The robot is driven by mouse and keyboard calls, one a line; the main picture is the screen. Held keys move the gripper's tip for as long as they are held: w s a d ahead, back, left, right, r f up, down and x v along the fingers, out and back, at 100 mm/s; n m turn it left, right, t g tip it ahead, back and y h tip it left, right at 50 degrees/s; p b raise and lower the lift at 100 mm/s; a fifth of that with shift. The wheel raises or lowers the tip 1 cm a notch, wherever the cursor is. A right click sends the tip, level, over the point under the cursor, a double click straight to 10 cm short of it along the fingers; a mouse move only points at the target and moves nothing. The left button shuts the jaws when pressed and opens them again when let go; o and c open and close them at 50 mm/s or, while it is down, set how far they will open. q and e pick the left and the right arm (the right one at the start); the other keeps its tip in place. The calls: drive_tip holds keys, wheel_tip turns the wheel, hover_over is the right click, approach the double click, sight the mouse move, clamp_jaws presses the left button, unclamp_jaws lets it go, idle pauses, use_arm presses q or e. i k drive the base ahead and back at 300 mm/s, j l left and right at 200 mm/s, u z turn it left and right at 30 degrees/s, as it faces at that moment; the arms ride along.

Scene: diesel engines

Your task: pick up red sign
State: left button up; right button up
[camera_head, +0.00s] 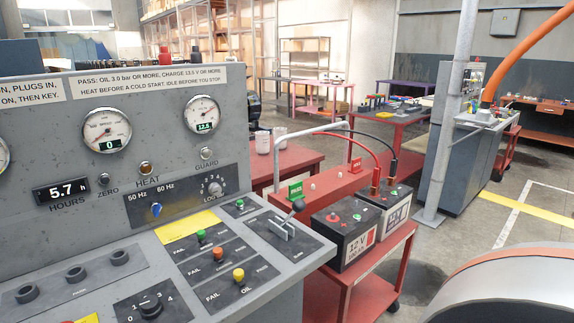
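A small red sign (355,165) with pale lettering, too small to read surely, stands upright on the red bench (328,184) behind the control console. A green sign (296,190) stands on the same bench, to its left and nearer. The red sign is apart from the batteries in front of it. Neither of my grippers shows in this view.
The grey control console (130,190) with gauges fills the left foreground. Two batteries (343,232) with red and black cables sit on a red cart (370,290). A metal post (450,120) and grey cabinet (475,165) stand right. A large rounded metal part (500,285) fills the lower right.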

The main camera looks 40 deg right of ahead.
sight(355, 163)
drive_tip(key=z, duration=1.8)
drive_tip(key=i+l+z, duration=0.45)
drive_tip(key=i+z, duration=0.55)
drive_tip(key=i, duration=0.15)
drive_tip(key=i+z, duration=0.35)
drive_tip(key=i, duration=1.05)
drive_tip(key=i+u, duration=0.1)
drive_tip(key=i, duration=0.65)
drive_tip(key=i+l, duration=0.1)
drive_tip(key=i, duration=0.6)
drive_tip(key=i+u, duration=0.45)
drive_tip(key=i, duration=0.15)
drive_tip(key=i+l+u, duration=0.15)
drive_tip(key=i+u, duration=0.3)
drive_tip(key=i, duration=0.15)
drive_tip(key=i+u, duration=0.2)
drive_tip(key=u, duration=0.3)
drive_tip(key=i+u, duration=0.15)
drive_tip(key=u, duration=0.35)
drive_tip(key=i+u, duration=0.2)
drive_tip(key=u, duration=0.25)
